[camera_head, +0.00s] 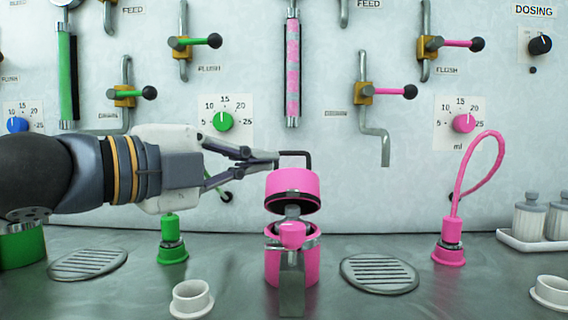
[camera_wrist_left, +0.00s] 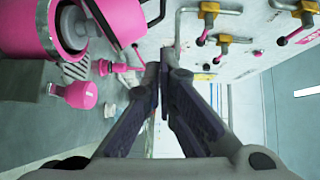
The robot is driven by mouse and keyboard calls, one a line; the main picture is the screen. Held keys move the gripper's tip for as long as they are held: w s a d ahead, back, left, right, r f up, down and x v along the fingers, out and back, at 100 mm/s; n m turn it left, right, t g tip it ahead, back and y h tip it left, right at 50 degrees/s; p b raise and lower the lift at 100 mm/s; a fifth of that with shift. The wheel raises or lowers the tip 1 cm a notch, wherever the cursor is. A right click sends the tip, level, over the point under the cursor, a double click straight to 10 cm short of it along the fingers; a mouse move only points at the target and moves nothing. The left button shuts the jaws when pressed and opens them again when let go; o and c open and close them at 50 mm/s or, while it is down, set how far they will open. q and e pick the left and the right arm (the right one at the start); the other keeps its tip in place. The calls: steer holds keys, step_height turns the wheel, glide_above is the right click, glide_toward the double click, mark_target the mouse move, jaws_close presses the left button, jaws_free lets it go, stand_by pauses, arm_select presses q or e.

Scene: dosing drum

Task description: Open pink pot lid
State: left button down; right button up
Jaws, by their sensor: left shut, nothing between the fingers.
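The pink pot (camera_head: 277,268) stands on the steel counter in the middle of the head view. Its pink lid (camera_head: 292,186) is raised above the rim and tilted, with its dark underside showing. A black bar handle (camera_head: 295,153) is on top of the lid. My left gripper (camera_head: 276,158) comes in from the left, its fingertips beside the handle, shut and empty. In the left wrist view the shut fingers (camera_wrist_left: 165,68) are in the middle, with the lid (camera_wrist_left: 122,20) and pot (camera_wrist_left: 22,25) at upper left. I cannot tell whether a finger touches the handle. My right gripper is out of view.
White cups (camera_head: 191,300) and (camera_head: 551,292) stand at the front. Round drain grates (camera_head: 380,273) and (camera_head: 88,263) flank the pot. A pink hose (camera_head: 482,150) rises from a pink base at right. Valve levers and dials line the back wall.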

mark_target(308, 155)
arm_select(q)
steer(key=x, duration=0.6)
steer(key=w+p, duration=0.1)
steer(key=w, duration=0.2)
steer(key=shift+w+p, duration=0.15)
steer(key=shift+p, duration=0.2)
steer(key=shift+w+f, duration=0.1)
steer(key=shift+w, duration=0.25)
